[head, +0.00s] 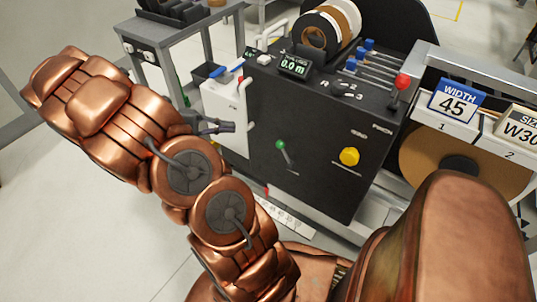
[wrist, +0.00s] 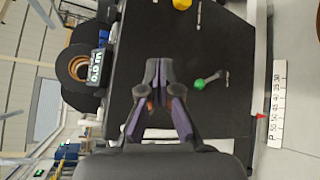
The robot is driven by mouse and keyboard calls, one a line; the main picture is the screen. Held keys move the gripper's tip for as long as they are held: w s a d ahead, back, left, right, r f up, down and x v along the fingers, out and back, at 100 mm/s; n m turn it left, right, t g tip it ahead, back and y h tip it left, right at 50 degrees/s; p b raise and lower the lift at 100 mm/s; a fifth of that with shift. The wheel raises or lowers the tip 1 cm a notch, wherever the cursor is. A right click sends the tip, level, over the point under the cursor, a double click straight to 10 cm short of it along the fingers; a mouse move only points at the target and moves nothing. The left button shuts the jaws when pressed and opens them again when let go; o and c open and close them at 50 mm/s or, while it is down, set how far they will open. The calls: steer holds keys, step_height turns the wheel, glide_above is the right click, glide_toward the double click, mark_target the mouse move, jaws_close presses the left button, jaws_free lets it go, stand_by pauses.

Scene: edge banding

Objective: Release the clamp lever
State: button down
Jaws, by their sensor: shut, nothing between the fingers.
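A lever with a green knob (head: 280,145) sits low on the front of the black machine; in the wrist view the green knob (wrist: 200,84) is right of my fingertips. A lever with a red knob (head: 402,82) stands at the machine's upper right. I cannot tell from the labels which one is the clamp lever. My gripper (head: 230,127) is shut and empty, left of the green-knob lever, in front of the machine's left side. In the wrist view my gripper (wrist: 160,68) has its fingertips together over the black panel, apart from the green knob.
A yellow knob (head: 349,156) is on the panel, right of the green one. A display reading 0.0 m (head: 295,66) and blue-handled tools (head: 366,58) are on top. A white ruler strip (head: 291,217) runs below. Labelled edge-band rolls (head: 420,160) stand at right.

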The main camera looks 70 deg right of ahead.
mark_target(285, 155)
steer(key=w+d+f+h+b, duration=0.2)
steer(key=d+f+b, duration=0.1)
steer(key=f, duration=0.6)
steer(key=w+d+f+n+h+b, duration=0.1)
steer(key=d+f+h+b, duration=0.2)
steer(key=f, duration=0.7)
steer(key=w+d+f+n+g+h+b, duration=0.1)
steer(key=d+f+b, duration=0.4)
steer(key=f, duration=0.5)
steer(key=shift+w+h+b, duration=0.35)
steer(key=shift+w+h, duration=0.35)
steer(key=shift+w, duration=0.15)
steer(key=shift+s+d, duration=0.1)
steer(key=shift+d, duration=0.1)
steer(key=s+a+r+b+x, duration=0.1)
steer(key=a+b+x, duration=0.1)
steer(key=x, duration=1)
steer(key=shift+s+b, duration=0.6)
steer(key=shift+d, duration=0.15)
steer(key=shift+s+r, duration=0.1)
steer(key=shift+r, duration=0.1)
